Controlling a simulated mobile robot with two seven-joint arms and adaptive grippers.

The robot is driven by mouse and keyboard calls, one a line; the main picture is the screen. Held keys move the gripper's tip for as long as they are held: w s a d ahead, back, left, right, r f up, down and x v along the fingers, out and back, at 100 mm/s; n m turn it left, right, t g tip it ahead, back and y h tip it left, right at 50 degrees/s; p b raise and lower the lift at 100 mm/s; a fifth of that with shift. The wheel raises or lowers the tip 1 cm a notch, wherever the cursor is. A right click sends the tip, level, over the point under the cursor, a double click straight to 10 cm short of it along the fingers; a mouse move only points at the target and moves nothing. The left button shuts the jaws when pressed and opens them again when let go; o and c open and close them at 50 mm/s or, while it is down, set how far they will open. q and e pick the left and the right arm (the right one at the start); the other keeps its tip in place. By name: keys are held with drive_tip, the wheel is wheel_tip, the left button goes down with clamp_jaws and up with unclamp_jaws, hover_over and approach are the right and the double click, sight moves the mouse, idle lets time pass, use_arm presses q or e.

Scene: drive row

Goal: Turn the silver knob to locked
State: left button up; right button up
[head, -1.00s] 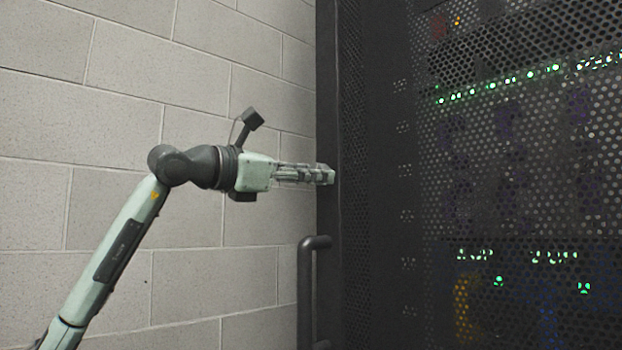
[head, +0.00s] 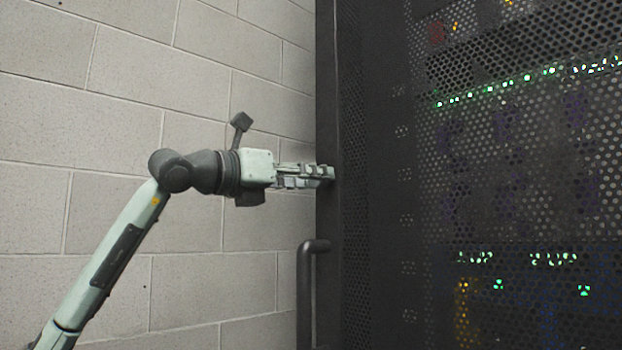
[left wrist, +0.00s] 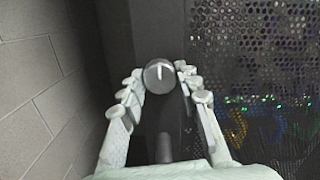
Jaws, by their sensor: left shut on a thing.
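The silver knob (left wrist: 160,76) sits on the dark cabinet door, between my fingertips in the left wrist view. It is a round grey knob with a pale rim and a white pointer line that points about straight up in that view. My left gripper (head: 328,173) reaches the door's left edge from the left, and it also shows in the left wrist view (left wrist: 160,73). Its fingers are shut on the knob, one on each side. In the head view the fingers hide the knob. No locked marking can be made out. My right gripper is not in view.
A dark upright bar handle (head: 305,290) stands out from the door just below my left gripper. The perforated cabinet door (head: 375,200) fills the right side, with lit equipment behind it. A pale block wall (head: 110,110) is on the left.

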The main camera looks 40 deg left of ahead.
use_arm(q)
drive_tip(key=o, duration=1.2)
drive_tip(key=shift+c, duration=0.2)
drive_tip(key=shift+s, duration=0.1)
drive_tip(key=s+a, duration=0.1)
drive_tip(key=s, duration=1)
drive_tip(key=shift+s+a+f, duration=0.15)
drive_tip(key=shift+s+f, duration=0.2)
drive_tip(key=shift+f, duration=0.05)
